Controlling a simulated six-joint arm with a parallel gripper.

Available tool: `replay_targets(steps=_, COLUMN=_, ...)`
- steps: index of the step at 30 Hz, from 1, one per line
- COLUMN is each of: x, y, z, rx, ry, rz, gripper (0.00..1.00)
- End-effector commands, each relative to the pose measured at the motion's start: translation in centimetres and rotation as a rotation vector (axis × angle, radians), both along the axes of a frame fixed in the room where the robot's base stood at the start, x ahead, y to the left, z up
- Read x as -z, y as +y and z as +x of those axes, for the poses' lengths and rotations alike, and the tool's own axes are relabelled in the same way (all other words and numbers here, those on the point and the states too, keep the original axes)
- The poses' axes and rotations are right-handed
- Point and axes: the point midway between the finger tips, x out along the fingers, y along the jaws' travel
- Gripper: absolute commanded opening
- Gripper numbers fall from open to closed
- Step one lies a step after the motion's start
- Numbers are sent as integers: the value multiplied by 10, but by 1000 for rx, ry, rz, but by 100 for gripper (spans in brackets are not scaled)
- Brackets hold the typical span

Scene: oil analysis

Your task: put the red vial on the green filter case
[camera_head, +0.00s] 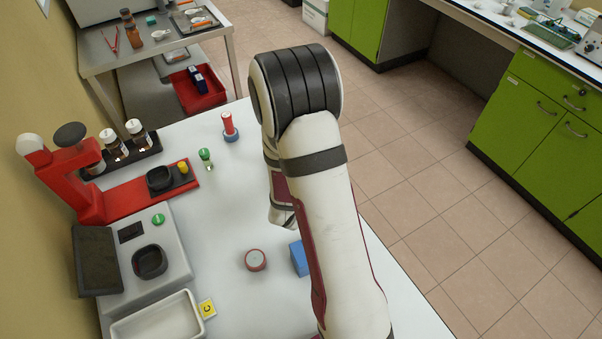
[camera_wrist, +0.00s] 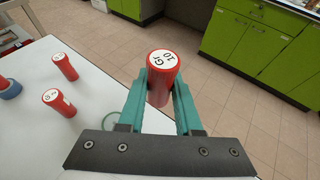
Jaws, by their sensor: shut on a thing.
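In the wrist view my gripper (camera_wrist: 161,84) is shut on a red vial (camera_wrist: 163,62) with a white, marked top. The vial sits between the two teal fingers, above or past the white table's edge. A round thing with a thin green rim (camera_wrist: 110,121) shows on the table beside the left finger, partly hidden; I cannot tell if it is the green filter case. Two other red vials (camera_wrist: 64,66) (camera_wrist: 58,103) with white tops stand at the left. In the head view my arm hides the gripper and the held vial.
In the head view a red piece (camera_head: 227,122) stands on a blue base, near a green-topped item (camera_head: 205,155). A round red-rimmed thing (camera_head: 256,260) and a blue block (camera_head: 299,258) are nearer. Instruments line the left.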

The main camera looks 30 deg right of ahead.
Motion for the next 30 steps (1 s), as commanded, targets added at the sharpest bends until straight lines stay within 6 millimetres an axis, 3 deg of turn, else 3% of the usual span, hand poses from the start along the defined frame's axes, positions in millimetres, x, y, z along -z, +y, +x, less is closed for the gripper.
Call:
replay_targets(steps=3, x=24, y=25, z=31, rx=-6, ry=2, rz=0, gripper=0)
replay_targets(steps=9, x=45, y=45, z=58, rx=-3, ry=2, rz=0, gripper=0)
replay_targets(steps=16, x=84, y=47, z=60, rx=-1, ry=3, rz=-1, gripper=0)
replay_targets(steps=26, x=88, y=46, z=60, rx=-1, ry=0, rz=0, gripper=0)
replay_targets(steps=27, x=88, y=46, z=60, rx=-1, ry=0, rz=0, gripper=35)
replay_targets(steps=30, x=88, y=46, z=60, rx=-1, ry=0, rz=0, gripper=53)
